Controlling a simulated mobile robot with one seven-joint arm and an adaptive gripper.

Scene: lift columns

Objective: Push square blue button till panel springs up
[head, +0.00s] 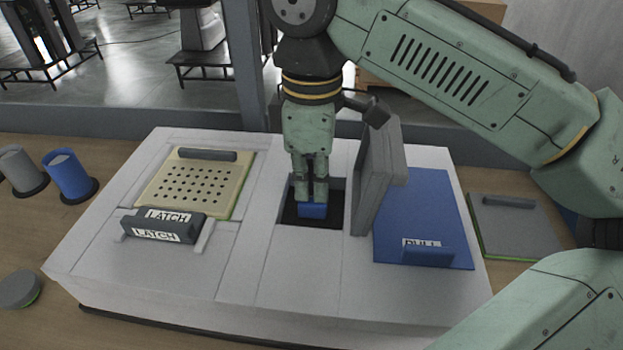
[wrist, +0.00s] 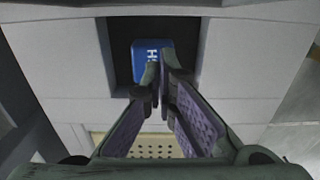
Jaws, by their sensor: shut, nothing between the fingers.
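The square blue button (head: 313,211) sits in a dark square recess (head: 291,216) in the white console (head: 270,285). It also shows in the wrist view (wrist: 143,53) with white lettering, partly covered by my fingers. My gripper (head: 311,199) points down over the recess, shut and empty, with its fingertips at the button; whether they touch it, I cannot tell. A grey panel (head: 372,180) stands upright, slightly tilted, at the right edge of the recess.
A blue panel marked PULL (head: 420,215) lies right of the upright panel. A perforated cream panel (head: 192,185) and a dark handle marked LATCH (head: 163,226) are at left. Blue (head: 69,175) and grey (head: 20,170) cylinders stand on the table. The console's front middle is clear.

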